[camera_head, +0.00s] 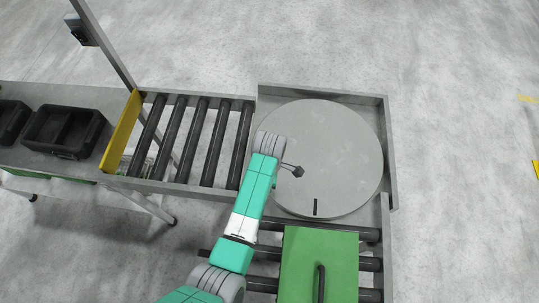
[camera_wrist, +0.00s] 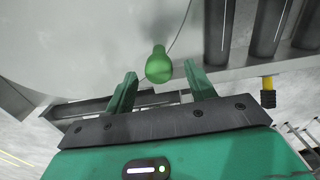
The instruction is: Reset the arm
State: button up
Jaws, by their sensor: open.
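My arm (camera_head: 258,190) reaches up over the left edge of the round grey turntable (camera_head: 340,145) in the head view. Its wrist hides my gripper there. In the wrist view my gripper (camera_wrist: 162,88) is open, its two green fingers apart. A green rounded knob (camera_wrist: 158,66) shows between and just beyond the fingertips. I cannot tell whether it touches them or what it belongs to. Nothing is seen clamped in the jaws.
A roller conveyor (camera_head: 195,140) lies left of the turntable, with a yellow plate (camera_head: 120,135) at its end. Black crates (camera_head: 62,130) stand farther left. A green lidded box (camera_head: 320,262) with a dark handle sits on rollers below. Open floor lies to the right.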

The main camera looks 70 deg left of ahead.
jog(key=shift+r, duration=0.45)
jog(key=w+r+m+t+y, duration=0.45)
jog(key=w+r+m, duration=0.35)
jog(key=w+r, duration=0.9)
jog(key=w+d+r+m+t+y, duration=0.1)
jog(key=w+d+r+m+t, duration=0.15)
jog(key=r, duration=0.45)
jog(key=w+d+r+m+t+p, duration=0.1)
jog(key=w+d+r+m+t, duration=0.15)
jog(key=r, duration=0.45)
jog(key=w+d+r+m+t+y, duration=0.1)
jog(key=w+d+r+m+t, duration=0.1)
jog(key=d+r, duration=0.35)
jog(key=d+r+m+t+h, duration=0.1)
jog(key=d+r+m+t, duration=0.25)
jog(key=d+r, duration=0.45)
jog(key=d+r+m+t+h, duration=0.1)
jog(key=d+r+m+t, duration=0.25)
jog(key=r, duration=0.85)
jog(key=s+d+r+m+t+h, duration=0.4)
jog(key=s+d+r+m, duration=0.5)
jog(key=r, duration=0.6)
jog(key=s+d+t, duration=0.2)
jog(key=d, duration=0.1)
jog(key=shift+s+d+r+p, duration=0.15)
jog(key=shift+s+d+p, duration=0.1)
jog(key=shift+d+p, duration=0.15)
